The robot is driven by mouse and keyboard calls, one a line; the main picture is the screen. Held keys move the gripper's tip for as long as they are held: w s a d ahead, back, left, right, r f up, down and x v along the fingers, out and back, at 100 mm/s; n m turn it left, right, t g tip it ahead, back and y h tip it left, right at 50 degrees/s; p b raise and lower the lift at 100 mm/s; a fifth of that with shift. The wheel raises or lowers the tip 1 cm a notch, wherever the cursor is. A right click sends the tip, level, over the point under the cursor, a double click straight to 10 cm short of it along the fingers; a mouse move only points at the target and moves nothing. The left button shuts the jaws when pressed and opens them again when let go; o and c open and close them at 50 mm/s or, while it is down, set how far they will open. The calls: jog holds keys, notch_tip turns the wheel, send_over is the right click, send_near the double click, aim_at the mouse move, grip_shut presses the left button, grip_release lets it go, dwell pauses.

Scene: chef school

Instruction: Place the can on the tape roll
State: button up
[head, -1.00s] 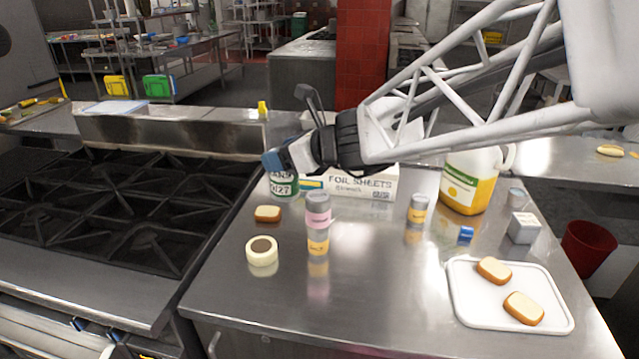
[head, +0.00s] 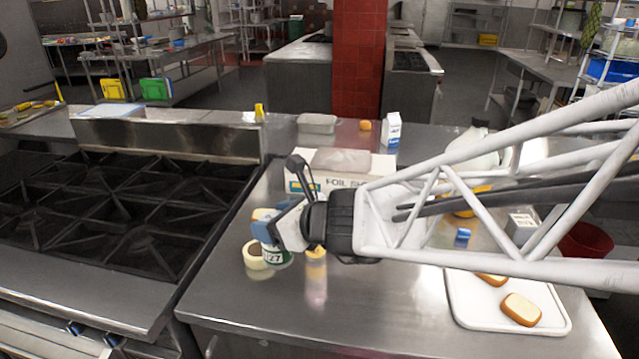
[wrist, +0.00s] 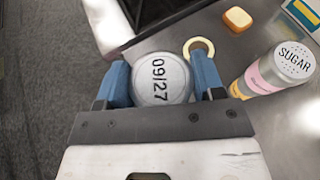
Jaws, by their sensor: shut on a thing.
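In the head view the can overlaps the roll's right side. In the wrist view the roll (wrist: 199,44) shows beyond the can's upper right, mostly uncovered. The can's underside is hidden.
A sugar shaker (wrist: 283,66) stands close to the right in the wrist view. A bread slice (wrist: 237,19) lies beyond the roll. The foil box (head: 312,163) is behind. A white tray (head: 467,317) with bread is at right; the stove (head: 100,205) is left.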

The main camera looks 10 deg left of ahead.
notch_tip(320, 180, down, 6)
jog(key=shift+r, duration=0.15)
jog(key=shift+w, duration=0.1)
jog(key=w+a+f, duration=0.1)
jog(key=w+a, duration=0.9)
jog(key=w, duration=0.2)
jog(key=shift+w+f, duration=0.2)
jog(key=shift+f, duration=0.05)
dwell(0.5)
jog(key=shift+f, duration=0.1)
jog(key=shift+f, duration=1.65)
jog(key=shift+f, duration=0.15)
jog(key=o, duration=1.1)
